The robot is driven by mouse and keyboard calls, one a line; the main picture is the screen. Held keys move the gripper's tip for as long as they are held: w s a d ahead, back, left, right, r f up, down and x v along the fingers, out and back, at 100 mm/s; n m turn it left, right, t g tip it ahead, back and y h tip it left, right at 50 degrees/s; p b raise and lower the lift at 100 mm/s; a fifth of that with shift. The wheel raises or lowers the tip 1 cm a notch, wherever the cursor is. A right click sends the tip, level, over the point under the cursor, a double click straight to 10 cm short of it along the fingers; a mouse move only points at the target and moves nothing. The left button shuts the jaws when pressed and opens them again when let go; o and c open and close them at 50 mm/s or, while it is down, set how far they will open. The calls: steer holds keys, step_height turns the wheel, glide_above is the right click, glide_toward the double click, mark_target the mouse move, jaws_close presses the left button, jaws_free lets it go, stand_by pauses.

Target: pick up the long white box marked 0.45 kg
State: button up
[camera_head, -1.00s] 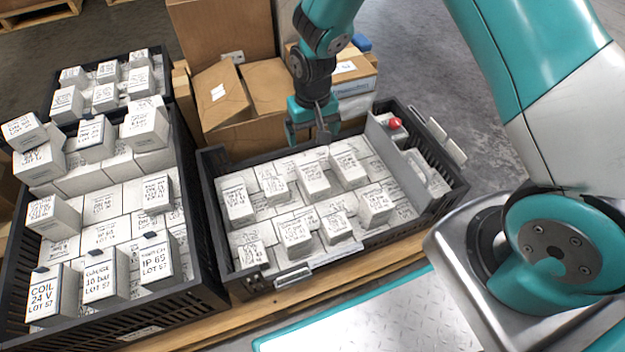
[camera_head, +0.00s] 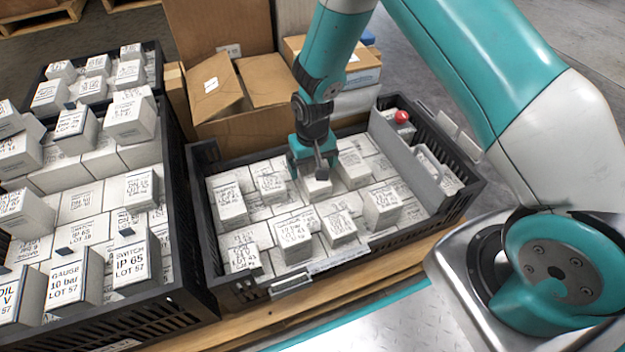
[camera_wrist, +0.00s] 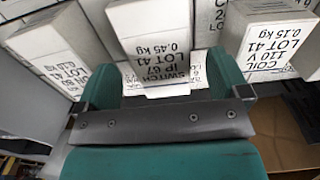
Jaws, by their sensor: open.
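The white box marked 0.45 kg (camera_wrist: 150,28) stands in the middle of the wrist view, its label "SWITCH IP 67 LOT 41" upside down. In the head view a white box (camera_head: 317,188), apparently the same one, is partly hidden under my gripper (camera_head: 308,172). My gripper is open and empty, pointing down over the black crate (camera_head: 205,240). In the wrist view my gripper (camera_wrist: 165,88) has its green fingers toward either side of the marked box. I cannot tell whether the fingertips reach down beside it.
A box marked 0.15 kg (camera_wrist: 275,35) stands to the right in the wrist view, and another white box (camera_wrist: 50,50) to the left. A grey divider (camera_head: 400,155) and a red knob (camera_head: 402,117) are at the crate's right. Open cardboard boxes (camera_head: 235,125) stand behind.

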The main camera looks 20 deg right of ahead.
mark_target(312, 170)
step_height(312, 170, down, 4)
steer(key=shift+w+r+b, duration=0.15)
steer(key=shift+b, duration=0.95)
steer(key=shift+r, duration=0.1)
steer(key=c, duration=1.3)
steer(key=shift+r, duration=0.1)
